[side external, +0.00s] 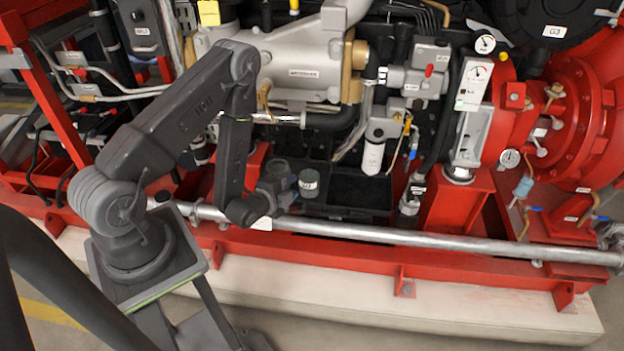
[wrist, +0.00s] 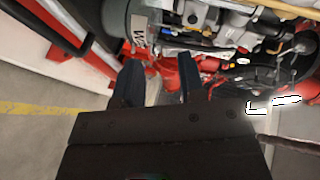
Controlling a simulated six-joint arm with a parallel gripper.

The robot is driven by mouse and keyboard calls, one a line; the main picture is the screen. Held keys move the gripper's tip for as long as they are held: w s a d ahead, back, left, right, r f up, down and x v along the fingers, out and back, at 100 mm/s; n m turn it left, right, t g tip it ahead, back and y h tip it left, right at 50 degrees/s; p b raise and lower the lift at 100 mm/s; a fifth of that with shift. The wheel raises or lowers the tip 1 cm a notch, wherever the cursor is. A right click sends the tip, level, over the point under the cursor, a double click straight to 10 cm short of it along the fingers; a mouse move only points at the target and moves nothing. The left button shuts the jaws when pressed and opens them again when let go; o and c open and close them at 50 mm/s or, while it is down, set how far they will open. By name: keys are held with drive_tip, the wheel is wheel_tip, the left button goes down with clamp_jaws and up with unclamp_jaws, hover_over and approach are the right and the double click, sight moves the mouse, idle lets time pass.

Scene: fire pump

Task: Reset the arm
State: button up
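My gripper (side external: 278,183) hangs low in front of the red fire pump frame in the side view, at the end of my bent arm. In the wrist view, its two dark fingers (wrist: 158,80) stand apart with a visible gap. Red parts and a small pale patch show through the gap, and I see nothing clasped there. A small grey-green cylinder (side external: 309,183) shows just right of my gripper in the side view. I cannot tell whether the two touch.
A long silver pipe (side external: 400,236) runs low across the front of the pump, close to my gripper. A black open tray (side external: 360,190) lies right of the cylinder. Gauges (side external: 485,44), hoses and a white filter (side external: 373,158) crowd the engine. The concrete plinth (side external: 470,305) in front is clear.

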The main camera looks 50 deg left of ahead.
drive_tip(key=w+d+r+n+g+h, duration=0.2)
drive_tip(key=d+r+n, duration=0.1)
drive_tip(key=r, duration=0.7)
drive_tip(key=w+d+r+n+g+h, duration=0.1)
drive_tip(key=w+d+r+n+g, duration=0.15)
drive_tip(key=r, duration=0.75)
drive_tip(key=s+d+r+n+g+h, duration=0.1)
drive_tip(key=s+d+r, duration=0.3)
drive_tip(key=s, duration=0.6)
drive_tip(key=s+d+r+n+g, duration=0.2)
drive_tip(key=s+d+r+n, duration=0.1)
drive_tip(key=s+r, duration=0.6)
drive_tip(key=shift+s+d+n+g+h, duration=0.4)
drive_tip(key=shift+s+n, duration=0.45)
drive_tip(key=shift+s, duration=0.2)
